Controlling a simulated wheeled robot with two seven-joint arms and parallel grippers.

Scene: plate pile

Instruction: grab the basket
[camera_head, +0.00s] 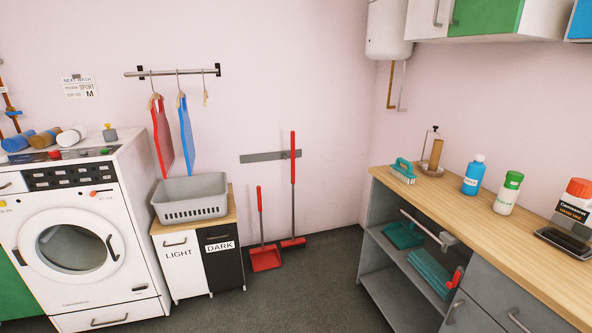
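A grey plastic basket (190,209) with slotted sides sits upright on the wooden top of a small cabinet (196,264) whose doors read LIGHT and DARK. The basket stands just right of a white washing machine (81,236) and against the pink wall. From this angle I cannot see the basket's floor fully, and it looks empty. Neither of my grippers shows in the head view.
A red dustpan (265,258) and a broom (293,241) stand right of the cabinet. A wooden counter (447,200) with bottles runs along the right. The grey floor between is clear.

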